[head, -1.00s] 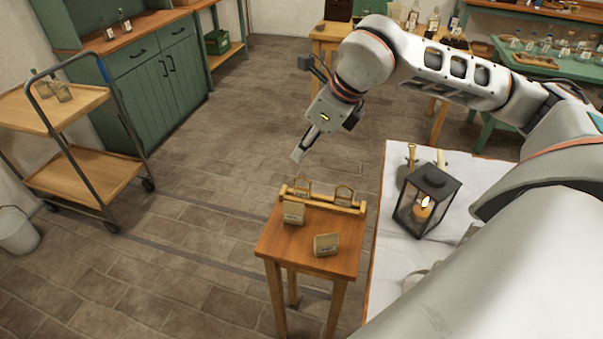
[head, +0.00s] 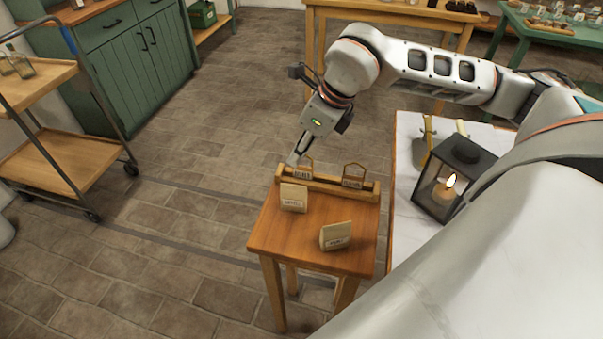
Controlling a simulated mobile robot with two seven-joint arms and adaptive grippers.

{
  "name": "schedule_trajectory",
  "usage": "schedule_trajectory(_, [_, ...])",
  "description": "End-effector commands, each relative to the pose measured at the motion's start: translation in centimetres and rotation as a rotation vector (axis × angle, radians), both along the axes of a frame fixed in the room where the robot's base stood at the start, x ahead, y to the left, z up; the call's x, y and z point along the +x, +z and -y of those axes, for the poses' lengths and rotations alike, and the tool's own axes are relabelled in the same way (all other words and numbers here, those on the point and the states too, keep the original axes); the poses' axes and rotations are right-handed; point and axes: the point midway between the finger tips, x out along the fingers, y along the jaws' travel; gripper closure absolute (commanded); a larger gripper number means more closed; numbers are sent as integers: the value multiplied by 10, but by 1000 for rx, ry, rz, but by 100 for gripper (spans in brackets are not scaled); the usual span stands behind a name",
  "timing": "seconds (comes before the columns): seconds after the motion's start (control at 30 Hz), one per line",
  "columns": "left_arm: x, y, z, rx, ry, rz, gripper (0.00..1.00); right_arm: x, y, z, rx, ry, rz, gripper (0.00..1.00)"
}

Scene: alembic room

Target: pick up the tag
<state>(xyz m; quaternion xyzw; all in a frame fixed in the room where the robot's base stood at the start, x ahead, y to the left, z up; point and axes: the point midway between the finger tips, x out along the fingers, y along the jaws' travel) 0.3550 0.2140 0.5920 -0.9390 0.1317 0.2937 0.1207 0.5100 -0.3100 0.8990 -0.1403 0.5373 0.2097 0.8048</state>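Two small dark tags with lettering and wire loops stand in a wooden rack (head: 330,184) at the back of a small wooden table (head: 290,232). The left tag (head: 302,173) is close to my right gripper (head: 295,160), whose fingertips are just behind and above the rack's left end. The right tag (head: 352,183) stands apart from the gripper. I see the fingers edge-on, so their opening is unclear, and I cannot tell whether they touch the left tag or its loop. My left gripper is out of view.
Two beige labelled pouches stand on the small table, one at the left (head: 293,197) and one at the front right (head: 336,236). A lantern (head: 456,178) with a lit candle stands on the white-topped table to the right. A trolley (head: 55,160) is at the left; open floor lies between.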

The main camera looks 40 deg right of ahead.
Motion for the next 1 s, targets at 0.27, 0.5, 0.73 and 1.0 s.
schedule_trajectory(0.27, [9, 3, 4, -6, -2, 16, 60, 11, -26, -3, 1, 0, -4, 76])
schedule_trajectory(0.5, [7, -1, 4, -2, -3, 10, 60, 21, -52, -7, -1, 0, -3, 76])
schedule_trajectory(0.73, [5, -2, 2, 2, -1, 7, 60, 21, -51, -7, -1, 1, -1, 84])
schedule_trajectory(1.0, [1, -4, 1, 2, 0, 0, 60, 21, -51, -7, 0, 0, -1, 100])
